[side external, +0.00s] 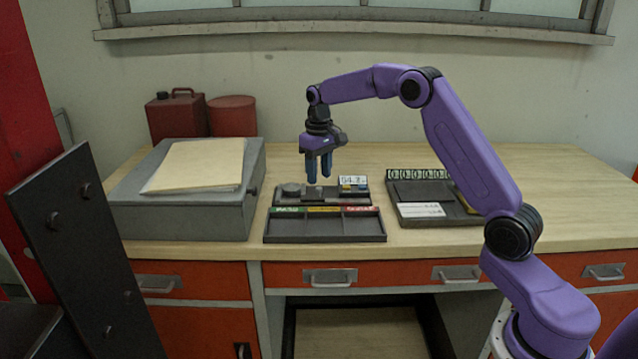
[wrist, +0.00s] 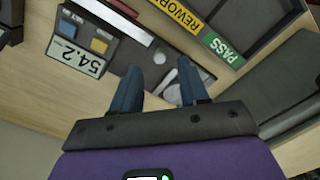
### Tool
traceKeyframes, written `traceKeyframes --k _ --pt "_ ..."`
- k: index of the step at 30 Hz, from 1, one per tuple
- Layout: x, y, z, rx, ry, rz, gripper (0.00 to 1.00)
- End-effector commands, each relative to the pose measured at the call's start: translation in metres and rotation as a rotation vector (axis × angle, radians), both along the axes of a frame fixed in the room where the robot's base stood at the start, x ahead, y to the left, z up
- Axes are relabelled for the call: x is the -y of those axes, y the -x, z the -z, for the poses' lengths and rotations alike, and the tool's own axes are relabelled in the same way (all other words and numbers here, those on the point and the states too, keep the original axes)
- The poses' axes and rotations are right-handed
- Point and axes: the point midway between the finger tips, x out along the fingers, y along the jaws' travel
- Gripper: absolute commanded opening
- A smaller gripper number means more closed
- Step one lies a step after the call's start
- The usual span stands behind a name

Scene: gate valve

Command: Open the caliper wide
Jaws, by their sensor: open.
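The caliper appears to be the dark bench gauge (side external: 322,197) behind the labelled tray in the side view. Its display (side external: 353,181) reads about 54.2; the display (wrist: 75,57) also shows upside down in the wrist view. Beside the display are a blue block (wrist: 98,45) and a yellow block (wrist: 67,29), and a pale scale strip (wrist: 125,22) runs along the gauge. A grey round part (wrist: 160,57) lies between my fingertips in the wrist view. My gripper (side external: 319,177) points down above the gauge, open, its blue fingers (wrist: 160,68) apart and apparently empty.
A three-compartment tray (side external: 325,239) with green, yellow and red labels stands in front of the gauge. A dark panel (side external: 408,190) with a row of digits lies to the right. A grey box (side external: 185,222) with folders stands left. The table's right side is clear.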

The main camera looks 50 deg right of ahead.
Motion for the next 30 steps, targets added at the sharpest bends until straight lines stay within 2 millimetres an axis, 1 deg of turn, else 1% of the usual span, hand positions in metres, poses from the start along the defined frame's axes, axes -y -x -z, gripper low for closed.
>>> traceKeyframes --k 1,3,7,12,19,20,21,23,24,30 --pt "0.000 0.001 0.009 -0.004 0.000 0.000 0.44" --pt "0.000 0.001 0.018 -0.003 0.000 0.000 0.44" --pt "0.000 0.000 0.030 -0.002 0.000 0.000 0.44" --pt "0.000 0.000 0.036 -0.001 0.000 0.000 0.44" --pt "0.000 0.000 0.036 0.000 0.000 0.000 0.44" --pt "0.000 0.000 0.036 0.000 0.000 0.000 0.38" --pt "0.000 0.000 0.036 0.000 0.000 0.000 0.25" --pt "0.000 0.000 0.036 0.000 0.000 0.000 0.05" --pt "0.000 0.000 0.036 0.000 0.000 0.000 0.00" --pt "0.001 0.001 0.036 0.000 0.000 0.001 0.00"
